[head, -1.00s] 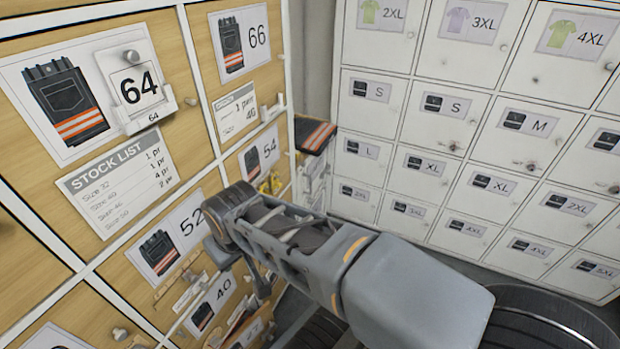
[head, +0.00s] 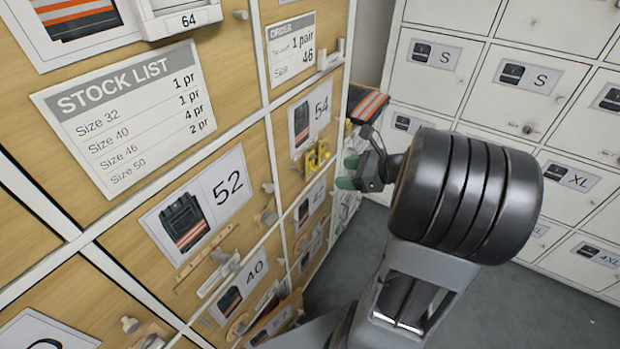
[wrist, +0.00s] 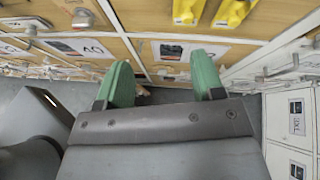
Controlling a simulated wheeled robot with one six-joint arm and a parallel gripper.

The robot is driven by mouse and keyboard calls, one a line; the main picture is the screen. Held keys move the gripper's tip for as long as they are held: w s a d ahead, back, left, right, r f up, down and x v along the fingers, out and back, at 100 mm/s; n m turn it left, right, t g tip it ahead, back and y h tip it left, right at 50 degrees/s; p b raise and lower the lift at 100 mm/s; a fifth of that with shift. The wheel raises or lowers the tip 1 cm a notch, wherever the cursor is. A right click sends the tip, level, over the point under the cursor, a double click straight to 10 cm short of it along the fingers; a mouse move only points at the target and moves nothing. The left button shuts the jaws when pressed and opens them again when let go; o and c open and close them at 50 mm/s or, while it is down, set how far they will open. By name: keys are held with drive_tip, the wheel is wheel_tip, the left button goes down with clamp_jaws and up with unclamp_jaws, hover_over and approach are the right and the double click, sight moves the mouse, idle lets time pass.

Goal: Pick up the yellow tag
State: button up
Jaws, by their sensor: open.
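Two yellow pieces hang side by side on the wooden locker front in the head view, below the 54 label. I cannot tell whether both belong to the yellow tag (head: 311,164). In the wrist view the yellow pieces show at the top edge, partly cut off, one a yellow tag (wrist: 187,10) and the other a yellow piece (wrist: 232,13). My gripper (head: 347,173) has green fingertips. It is open and empty, just right of the yellow pieces and apart from them. In the wrist view my gripper (wrist: 162,72) shows its fingers spread below them.
A stock list (head: 130,113) and an order sheet (head: 292,48) are on the wooden lockers, with knobs and small ledges jutting out. Folded dark trousers with orange stripes (head: 368,104) lie behind my gripper. White lockers (head: 440,85) stand at right, above open grey floor (head: 540,300).

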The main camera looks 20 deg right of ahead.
sight(317, 167)
drive_tip(key=w+f+m, duration=0.1)
drive_tip(key=w, duration=0.1)
drive_tip(key=w+f+m+t+b, duration=0.1)
drive_tip(key=w, duration=0.1)
drive_tip(key=w+f+t, duration=0.1)
drive_tip(key=w, duration=0.1)
drive_tip(key=shift+a+f+m+h+b, duration=0.25)
drive_tip(key=shift+f+m+h+b, duration=0.05)
drive_tip(key=shift+m+b, duration=0.1)
drive_tip(key=shift+b+x, duration=0.45)
drive_tip(key=shift+x, duration=2.75)
drive_tip(key=shift+r, duration=0.1)
drive_tip(key=shift+c, duration=0.3)
drive_tip(key=c, duration=0.6)
